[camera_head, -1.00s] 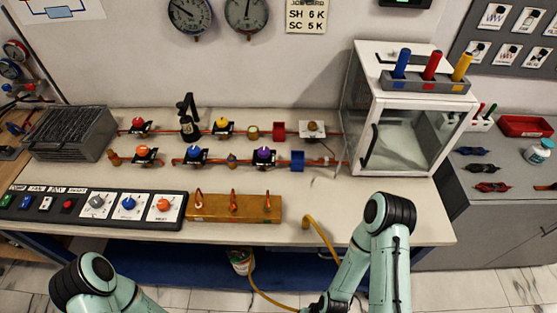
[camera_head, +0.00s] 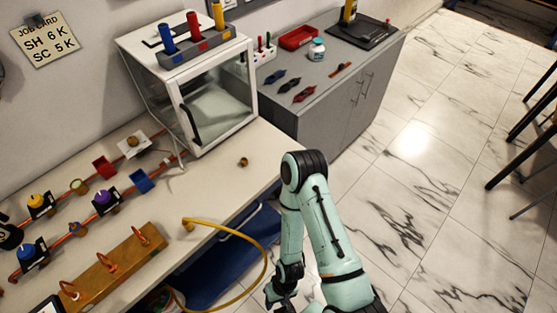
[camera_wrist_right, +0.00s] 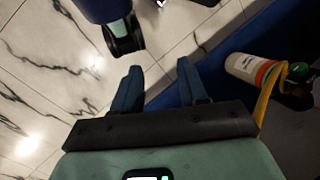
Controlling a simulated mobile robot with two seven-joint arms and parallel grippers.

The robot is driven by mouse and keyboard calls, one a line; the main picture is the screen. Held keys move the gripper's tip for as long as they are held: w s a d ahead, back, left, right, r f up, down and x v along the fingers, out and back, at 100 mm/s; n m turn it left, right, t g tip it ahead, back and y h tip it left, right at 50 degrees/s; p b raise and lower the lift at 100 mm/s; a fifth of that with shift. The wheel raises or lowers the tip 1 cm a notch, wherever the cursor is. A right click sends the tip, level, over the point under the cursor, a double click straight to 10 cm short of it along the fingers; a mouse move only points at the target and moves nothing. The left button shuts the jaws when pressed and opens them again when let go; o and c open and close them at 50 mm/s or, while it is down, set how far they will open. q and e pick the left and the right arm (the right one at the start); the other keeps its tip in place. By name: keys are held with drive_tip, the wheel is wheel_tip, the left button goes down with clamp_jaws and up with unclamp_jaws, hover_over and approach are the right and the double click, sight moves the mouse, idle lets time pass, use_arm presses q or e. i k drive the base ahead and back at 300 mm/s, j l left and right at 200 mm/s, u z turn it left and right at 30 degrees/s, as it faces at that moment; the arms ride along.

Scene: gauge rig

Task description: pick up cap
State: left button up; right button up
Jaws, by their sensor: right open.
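A small brass-coloured cap-like piece (camera_head: 243,162) sits on the bench top (camera_head: 215,185) in front of the glass-fronted box, near the bench's right end. I cannot tell for certain that it is the cap. My right gripper (camera_head: 281,297) is low beside the bench's front edge, well below and apart from that piece. The wrist view shows the right gripper (camera_wrist_right: 157,85) with its two blue fingers apart and nothing between them, over the marble floor. My left gripper is not in view.
The white glass-fronted box (camera_head: 208,105) stands behind the brass piece. A yellow hose (camera_head: 262,262) loops off the bench front near my right arm. A brass block (camera_head: 115,268) and pipe fittings fill the left. A grey cabinet (camera_head: 335,120) stands at right. A canister (camera_wrist_right: 250,70) shows below.

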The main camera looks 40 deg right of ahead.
sight(244, 160)
drive_tip(key=z, duration=1.05)
drive_tip(key=l+u, duration=0.5)
drive_tip(key=l, duration=0.2)
drive_tip(key=l+u, duration=0.45)
drive_tip(key=l, duration=0.25)
drive_tip(key=k, duration=0.05)
